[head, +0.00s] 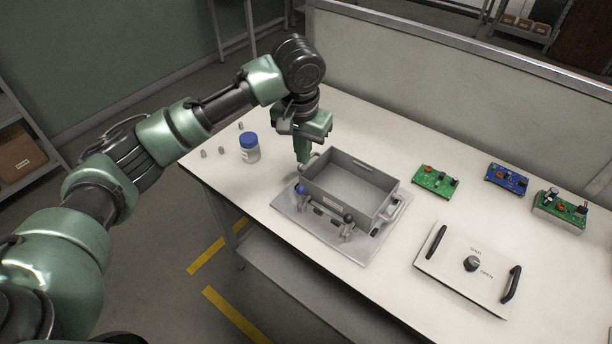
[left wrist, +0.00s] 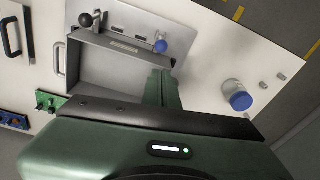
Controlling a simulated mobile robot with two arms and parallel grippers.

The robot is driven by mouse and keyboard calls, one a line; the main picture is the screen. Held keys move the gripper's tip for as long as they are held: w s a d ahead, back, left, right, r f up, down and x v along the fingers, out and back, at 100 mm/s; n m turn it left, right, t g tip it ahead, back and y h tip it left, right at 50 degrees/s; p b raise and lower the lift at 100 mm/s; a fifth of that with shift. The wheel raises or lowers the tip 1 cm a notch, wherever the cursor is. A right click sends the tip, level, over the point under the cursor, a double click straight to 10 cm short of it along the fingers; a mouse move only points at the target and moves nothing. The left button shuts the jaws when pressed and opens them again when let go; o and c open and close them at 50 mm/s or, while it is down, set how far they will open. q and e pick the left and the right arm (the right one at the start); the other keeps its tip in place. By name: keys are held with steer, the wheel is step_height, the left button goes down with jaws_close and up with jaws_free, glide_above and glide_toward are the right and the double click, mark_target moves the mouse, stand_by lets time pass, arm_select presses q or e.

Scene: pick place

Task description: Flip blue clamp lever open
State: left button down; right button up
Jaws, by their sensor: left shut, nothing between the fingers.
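The blue clamp lever (head: 300,189) has a blue knob and sits on the grey base plate (head: 292,213) at the left front corner of the grey bin (head: 375,160). Its blue end also shows in the left wrist view (left wrist: 161,46). My left gripper (head: 303,160) is shut and empty, pointing down by the bin's left end, behind the blue lever and apart from it. In the left wrist view its fingers (left wrist: 162,76) point toward the blue lever. A second clamp with a black knob (head: 348,218) stands at the bin's front. My right gripper is not in view.
A clear jar with a blue lid (head: 249,149) and several small metal pieces stand left of my gripper. Green circuit boards (head: 435,181) and a blue board (head: 507,179) lie at right. A white lid panel with black handles (head: 450,262) lies at front right.

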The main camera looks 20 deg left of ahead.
arm_select(q)
steer(key=shift+f, duration=0.1)
steer(key=f, duration=0.3)
steer(key=w+f, duration=0.1)
steer(key=f, duration=0.2)
steer(key=f+p, duration=0.1)
steer(key=f, duration=0.2)
steer(key=shift+w+f, duration=0.2)
steer(key=shift+f, duration=0.2)
steer(key=shift+a, duration=0.1)
